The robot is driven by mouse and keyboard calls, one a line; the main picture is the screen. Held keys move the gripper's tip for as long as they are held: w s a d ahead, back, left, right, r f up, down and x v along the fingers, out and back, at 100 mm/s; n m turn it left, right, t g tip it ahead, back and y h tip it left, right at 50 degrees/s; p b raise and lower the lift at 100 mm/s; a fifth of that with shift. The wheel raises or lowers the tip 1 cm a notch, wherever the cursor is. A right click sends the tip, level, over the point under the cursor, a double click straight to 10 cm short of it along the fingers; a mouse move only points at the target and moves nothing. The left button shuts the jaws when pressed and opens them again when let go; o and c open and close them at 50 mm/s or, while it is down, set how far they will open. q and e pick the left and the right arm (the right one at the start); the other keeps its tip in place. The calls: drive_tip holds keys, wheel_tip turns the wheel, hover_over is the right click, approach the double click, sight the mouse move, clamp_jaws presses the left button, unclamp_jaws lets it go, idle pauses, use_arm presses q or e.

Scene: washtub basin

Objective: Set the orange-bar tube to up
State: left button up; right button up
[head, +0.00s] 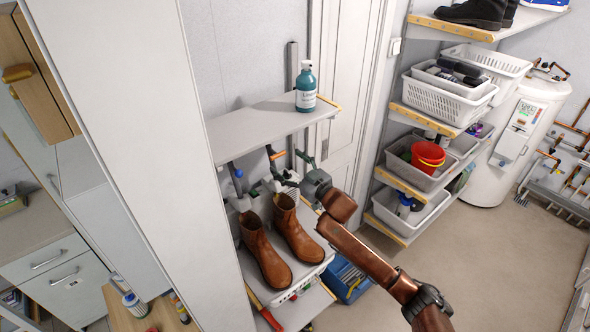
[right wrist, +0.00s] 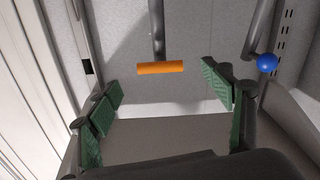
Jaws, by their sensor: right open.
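The orange-bar tube is a grey tube ending in an orange crossbar (right wrist: 160,67). In the right wrist view the tube comes from the top edge down to the bar, in front of a pale grey wall. The orange bar (head: 275,155) also shows small in the head view, under the upper shelf. My right gripper (right wrist: 164,96) is open, with its green-padded fingers spread to either side of the bar's line and apart from it. In the head view this gripper (head: 284,172) is beneath the shelf, close to the bar. My left gripper is not in view.
A second grey tube with a blue ball (right wrist: 266,63) is beside the right-hand finger in the wrist view. The upper shelf (head: 255,125) holds a teal bottle (head: 306,86). Brown boots (head: 264,254) stand below my gripper. A white panel (head: 120,110) stands to the left.

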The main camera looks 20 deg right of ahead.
drive_tip(key=v, duration=0.5)
idle(0.3)
